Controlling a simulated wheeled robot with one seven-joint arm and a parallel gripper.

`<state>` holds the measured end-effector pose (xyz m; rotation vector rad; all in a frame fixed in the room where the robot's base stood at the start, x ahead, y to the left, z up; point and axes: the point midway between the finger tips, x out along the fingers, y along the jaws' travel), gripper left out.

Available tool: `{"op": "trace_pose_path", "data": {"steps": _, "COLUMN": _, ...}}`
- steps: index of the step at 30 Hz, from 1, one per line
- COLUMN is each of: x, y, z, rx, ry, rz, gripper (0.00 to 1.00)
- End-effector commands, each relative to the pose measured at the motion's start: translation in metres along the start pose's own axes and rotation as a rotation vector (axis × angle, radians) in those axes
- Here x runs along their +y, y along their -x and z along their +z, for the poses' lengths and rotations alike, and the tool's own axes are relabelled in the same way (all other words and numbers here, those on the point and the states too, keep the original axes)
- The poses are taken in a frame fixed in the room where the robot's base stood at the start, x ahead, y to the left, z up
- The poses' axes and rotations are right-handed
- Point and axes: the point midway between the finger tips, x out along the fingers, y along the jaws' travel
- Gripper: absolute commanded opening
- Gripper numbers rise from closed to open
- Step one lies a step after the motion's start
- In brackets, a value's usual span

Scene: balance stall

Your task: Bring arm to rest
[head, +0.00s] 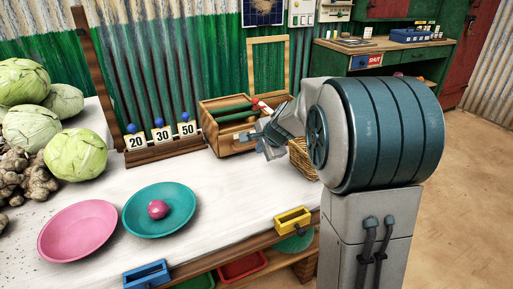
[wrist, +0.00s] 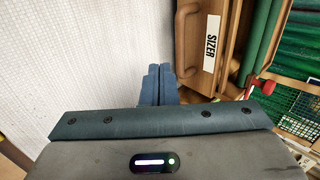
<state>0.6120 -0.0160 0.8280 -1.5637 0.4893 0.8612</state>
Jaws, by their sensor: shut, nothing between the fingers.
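My gripper (head: 262,143) is above the white table (head: 240,185), just in front of the wooden box (head: 228,140). In the wrist view its fingers (wrist: 159,84) are together, with nothing between them. The box also shows in the wrist view (wrist: 188,45), with a "SIZER" label beside its handle. My arm reaches in from the right of the head view and hides part of the wicker basket (head: 303,160).
A teal plate (head: 135,215) holds a round pink object (head: 157,209), next to an empty pink plate (head: 75,232). Cabbages (head: 75,152) are piled at the left. A number rack (head: 163,148) stands behind. Blue (head: 147,275) and yellow (head: 292,220) holders sit at the front edge.

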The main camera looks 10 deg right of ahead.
Motion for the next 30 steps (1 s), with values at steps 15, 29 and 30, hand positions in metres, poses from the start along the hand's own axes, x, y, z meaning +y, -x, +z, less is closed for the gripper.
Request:
{"op": "trace_pose_path", "data": {"steps": 15, "x": -0.002, "y": 0.085, "z": 0.0, "rx": -0.001, "ry": 0.009, "rz": 0.003, "gripper": 0.0}}
{"op": "trace_pose_path", "data": {"steps": 29, "x": 0.037, "y": 0.242, "z": 0.074, "rx": -0.14, "ry": 0.711, "rz": 0.216, "gripper": 0.0}}
{"op": "trace_pose_path", "data": {"steps": 30, "x": 0.044, "y": 0.258, "z": 0.079, "rx": -0.154, "ry": 0.788, "rz": 0.242, "gripper": 0.0}}
